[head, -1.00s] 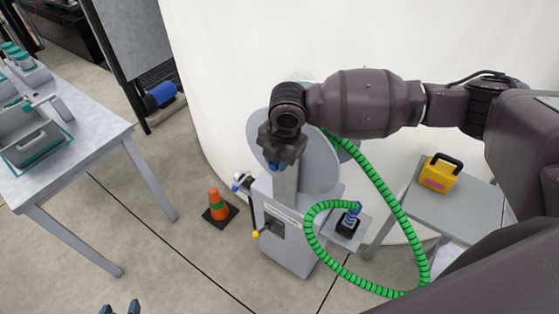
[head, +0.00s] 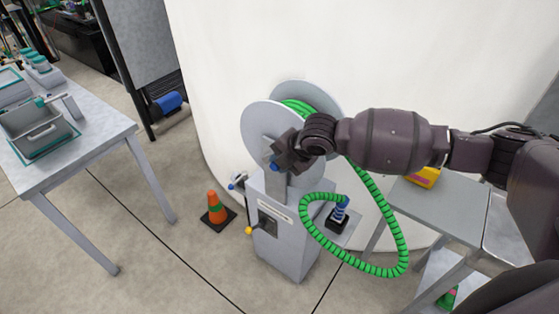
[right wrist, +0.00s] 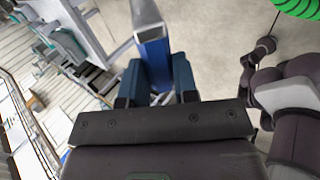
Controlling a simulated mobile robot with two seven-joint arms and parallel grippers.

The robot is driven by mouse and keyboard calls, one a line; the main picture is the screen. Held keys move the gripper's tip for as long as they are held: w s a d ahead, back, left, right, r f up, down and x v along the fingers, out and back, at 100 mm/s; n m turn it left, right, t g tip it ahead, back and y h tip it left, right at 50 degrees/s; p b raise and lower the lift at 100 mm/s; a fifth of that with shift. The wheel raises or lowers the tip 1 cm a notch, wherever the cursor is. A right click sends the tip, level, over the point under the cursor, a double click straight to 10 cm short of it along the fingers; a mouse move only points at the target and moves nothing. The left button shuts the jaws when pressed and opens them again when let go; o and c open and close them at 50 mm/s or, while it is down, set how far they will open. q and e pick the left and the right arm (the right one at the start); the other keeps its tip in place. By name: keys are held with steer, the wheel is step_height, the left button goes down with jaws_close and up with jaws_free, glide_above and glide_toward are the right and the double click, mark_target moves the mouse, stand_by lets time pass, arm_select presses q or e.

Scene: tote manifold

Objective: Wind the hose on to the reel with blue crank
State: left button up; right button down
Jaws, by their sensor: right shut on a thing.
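The grey reel (head: 265,125) stands on a grey cabinet, with some green hose between its two discs. The green hose (head: 392,225) hangs from the reel in a loop, its blue-ribbed end at a small black base on the side shelf. My right gripper (right wrist: 160,85) is shut on the blue crank handle (right wrist: 154,52), whose grey arm (right wrist: 146,14) shows above it. In the head view my right gripper (head: 275,166) is in front of the near disc and hides most of the crank. My left gripper is not in view.
An orange cone (head: 216,207) stands on the floor left of the cabinet (head: 290,250). A yellow box (head: 424,177) sits on a grey table at right, partly behind my arm. A table with a grey tote (head: 35,130) is at left.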

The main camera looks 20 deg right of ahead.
step_height(320, 180, down, 13)
steer(key=s+d+t+y+b, duration=0.25)
steer(key=t+y+b, duration=0.55)
steer(key=b, duration=0.4)
arm_select(q)
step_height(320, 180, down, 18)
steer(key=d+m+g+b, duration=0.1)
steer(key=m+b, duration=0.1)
steer(key=b, duration=0.9)
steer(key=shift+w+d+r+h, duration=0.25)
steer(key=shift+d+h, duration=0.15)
arm_select(e)
steer(key=w+a+f+t+y, duration=0.3)
steer(key=w+a+f+t, duration=0.2)
steer(key=w+f+t, duration=0.1)
steer(key=shift+w+a+f+t+y, duration=0.35)
steer(key=shift+a+f+t+y, duration=0.05)
steer(key=shift+t, duration=0.1)
